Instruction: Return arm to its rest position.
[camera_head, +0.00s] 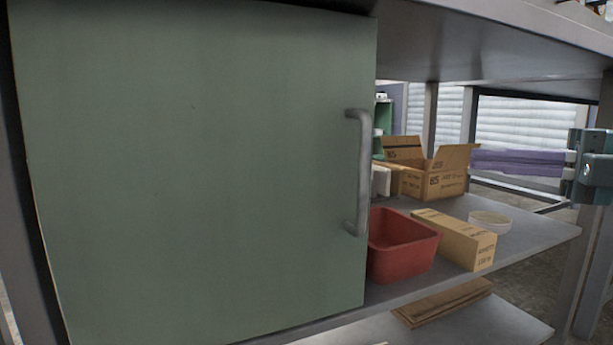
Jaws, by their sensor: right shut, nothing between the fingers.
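My right gripper (476,161) comes in from the right edge. Its teal body is cut off by the frame, and its long purple fingers point left and lie together, shut and empty. In the picture the fingers are right of the open cardboard box, above the grey shelf, and appear clear of both. My left gripper is not in view.
A green cabinet door (200,170) with a grey handle (362,170) fills the left and looks shut. On the shelf (540,234) are a red bin (402,248), a long carton (455,238), a pale bowl (490,220) and an open cardboard box (440,182). Flat cardboard (442,302) lies below.

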